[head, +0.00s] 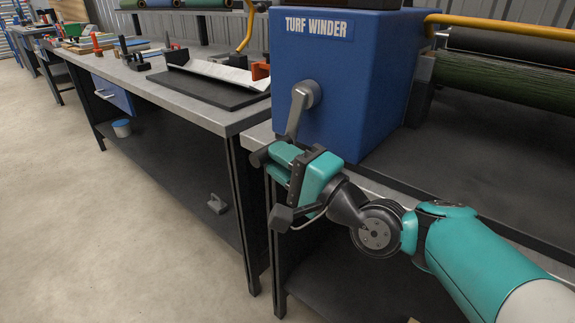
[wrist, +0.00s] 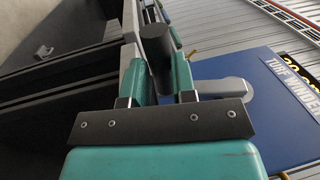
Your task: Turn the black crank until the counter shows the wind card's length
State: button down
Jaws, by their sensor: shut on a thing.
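The blue winder box (head: 335,90), labelled TURF WINDER, stands on the bench. Its grey crank arm (head: 297,112) hangs down and slightly left from the hub on the front face. The black crank handle (head: 259,156) sticks out at the arm's lower end. My gripper (head: 280,160) is shut on this handle. In the wrist view the black handle (wrist: 157,48) lies between the two teal fingers, and the grey crank arm (wrist: 222,87) is behind them. Yellow counter digits (wrist: 296,72) show partly at the right edge, too cut off to read. I cannot make out the wind card.
A green turf roll (head: 505,82) and a yellow bar (head: 500,27) lie right of the box. A black tray (head: 215,90) with a white sheet sits on the left bench (head: 150,78), with small tools farther back. The floor at left is clear.

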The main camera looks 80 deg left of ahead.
jog(key=shift+s+a+f, duration=0.1)
jog(key=shift+s+f, duration=0.1)
jog(key=shift+f, duration=0.35)
jog(key=shift+s+a+f, duration=0.1)
jog(key=shift+s+f, duration=0.05)
jog(key=shift+f, duration=0.35)
jog(key=c, duration=0.9)
grip_release()
jog(key=shift+r, duration=0.1)
jog(key=shift+w+r, duration=0.1)
jog(key=shift+r, duration=0.45)
jog(key=o, duration=0.5)
jog(key=r, duration=0.4)
jog(key=r+p, duration=0.1)
jog(key=r, duration=0.3)
jog(key=r+p, duration=0.1)
jog(key=r, duration=0.3)
jog(key=shift+a+r, duration=0.25)
jog(key=shift+r, duration=0.15)
jog(key=r, duration=0.4)
jog(key=r+p, duration=0.1)
jog(key=r, duration=0.1)
jog(key=shift+w+d, duration=0.1)
jog(key=shift+d, duration=0.15)
jog(key=c, duration=0.5)
jog(key=shift+r, duration=0.3)
